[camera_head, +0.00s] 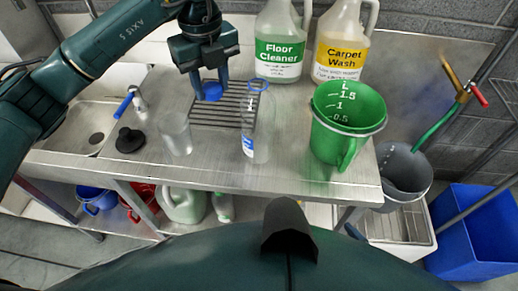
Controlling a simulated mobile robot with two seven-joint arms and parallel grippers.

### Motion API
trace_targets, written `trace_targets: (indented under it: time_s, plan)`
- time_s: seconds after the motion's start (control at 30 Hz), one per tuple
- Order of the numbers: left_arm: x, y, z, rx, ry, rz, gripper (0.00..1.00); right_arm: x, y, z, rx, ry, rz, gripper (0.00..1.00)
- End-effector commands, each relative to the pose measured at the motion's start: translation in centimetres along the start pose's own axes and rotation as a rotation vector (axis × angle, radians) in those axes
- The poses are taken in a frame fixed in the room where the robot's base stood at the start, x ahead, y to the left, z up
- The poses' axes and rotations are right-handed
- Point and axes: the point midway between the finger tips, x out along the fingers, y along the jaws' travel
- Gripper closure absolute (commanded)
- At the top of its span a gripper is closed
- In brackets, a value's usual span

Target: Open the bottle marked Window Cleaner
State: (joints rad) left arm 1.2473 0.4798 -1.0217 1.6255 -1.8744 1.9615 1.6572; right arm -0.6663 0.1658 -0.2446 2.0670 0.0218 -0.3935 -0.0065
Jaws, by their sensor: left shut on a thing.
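A tall clear bottle (256,125) with a small blue-and-white label stands upright on the steel counter, its top rimmed in blue. Its label is too small to read, so I cannot confirm that it says Window Cleaner. My left gripper (208,92) is shut on a small blue cap (213,90), above the drain grid and to the left of the bottle top, apart from it. My right gripper is not in view.
A clear cup (176,134) stands left of the bottle and a green measuring jug (346,125) to its right. Floor Cleaner (280,57) and Carpet Wash (341,55) jugs stand behind. A black plug (130,140) lies near the sink (75,125).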

Motion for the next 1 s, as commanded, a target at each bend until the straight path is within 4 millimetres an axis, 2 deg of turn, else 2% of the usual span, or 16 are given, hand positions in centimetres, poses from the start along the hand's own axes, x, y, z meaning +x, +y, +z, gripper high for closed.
trace_targets:
  time_s: [0.1, 0.2, 0.4, 0.57, 0.8, 1.0]
  plan:
    - [-0.1, -0.3, 0.0, -0.208, 0.009, 0.003, 0.9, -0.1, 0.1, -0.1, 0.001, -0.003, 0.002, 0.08]
    - [-0.1, -0.4, 0.1, -0.339, 0.011, 0.006, 0.9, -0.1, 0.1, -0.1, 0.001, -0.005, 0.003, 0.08]
    - [0.6, -0.5, 0.1, -0.457, 0.016, 0.01, 0.9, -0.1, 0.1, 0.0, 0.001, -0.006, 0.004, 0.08]
    - [3.8, -0.3, 0.0, -0.465, 0.018, 0.015, 0.9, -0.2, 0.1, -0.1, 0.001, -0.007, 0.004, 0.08]
    - [10.1, -0.3, -0.1, -0.463, 0.016, 0.014, 0.9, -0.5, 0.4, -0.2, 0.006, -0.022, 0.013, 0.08]
    - [13.4, -0.4, -0.1, -0.461, 0.015, 0.011, 0.9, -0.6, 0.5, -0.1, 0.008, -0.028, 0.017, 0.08]
